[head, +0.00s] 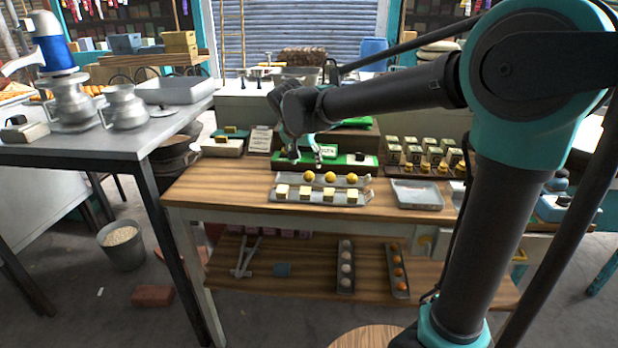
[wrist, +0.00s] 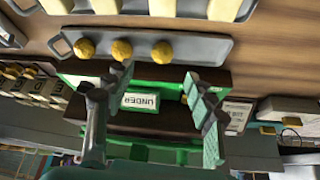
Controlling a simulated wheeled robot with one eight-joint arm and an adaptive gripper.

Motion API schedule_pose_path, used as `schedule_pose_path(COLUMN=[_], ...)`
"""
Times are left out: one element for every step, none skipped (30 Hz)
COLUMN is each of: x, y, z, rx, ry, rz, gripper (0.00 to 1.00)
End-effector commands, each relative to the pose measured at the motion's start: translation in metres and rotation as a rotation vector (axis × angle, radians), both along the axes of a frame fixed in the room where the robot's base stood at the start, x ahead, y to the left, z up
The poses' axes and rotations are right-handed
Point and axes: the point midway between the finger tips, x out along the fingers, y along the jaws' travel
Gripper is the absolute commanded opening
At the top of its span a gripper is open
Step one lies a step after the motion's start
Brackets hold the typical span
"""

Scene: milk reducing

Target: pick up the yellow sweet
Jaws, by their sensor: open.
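Three round yellow sweets sit in a row on a grey tray (head: 288,178) on the wooden table: a left one (head: 309,176), a middle one (head: 330,177) and a right one (head: 351,178).
A tray (head: 281,200) of pale yellow blocks lies in front of the sweets. An empty-looking metal tray (head: 417,194) is to the right, with several small boxes (head: 424,152) behind it. A steel table (head: 100,142) with metal pots stands at left.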

Motion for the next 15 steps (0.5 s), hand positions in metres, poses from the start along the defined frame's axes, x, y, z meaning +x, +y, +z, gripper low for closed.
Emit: schedule_pose_path(x=[0.004,0.006,0.009,0.01,0.011,0.012,0.013,0.013,0.014,0.015,0.016,0.018,0.019,0.021,0.023], y=[-0.001,-0.001,-0.002,-0.003,-0.003,-0.003,-0.003,-0.003,-0.003,-0.003,-0.003,-0.003,-0.002,-0.002,-0.002], z=[-0.007,-0.011,-0.015,-0.017,-0.019,-0.022,-0.023,-0.024,-0.026,-0.027,-0.03,-0.035,-0.039,-0.043,-0.049], rx=[0.0,-0.001,-0.001,-0.001,-0.001,-0.001,-0.001,-0.001,-0.001,-0.001,-0.001,0.0,0.0,0.0,0.0], ry=[0.0,0.0,0.0,0.0,0.0,0.0,0.0,0.0,0.0,0.001,0.001,0.001,0.001,0.001,0.001], rz=[-0.001,0.0,0.0,0.0,0.0,0.0,0.0,0.0,0.0,0.0,0.0,0.0,0.0,0.0,0.0], gripper=[0.55,0.55,0.55,0.55,0.55,0.55,0.55,0.55,0.55,0.55,0.55,0.55,0.55,0.55,0.55])
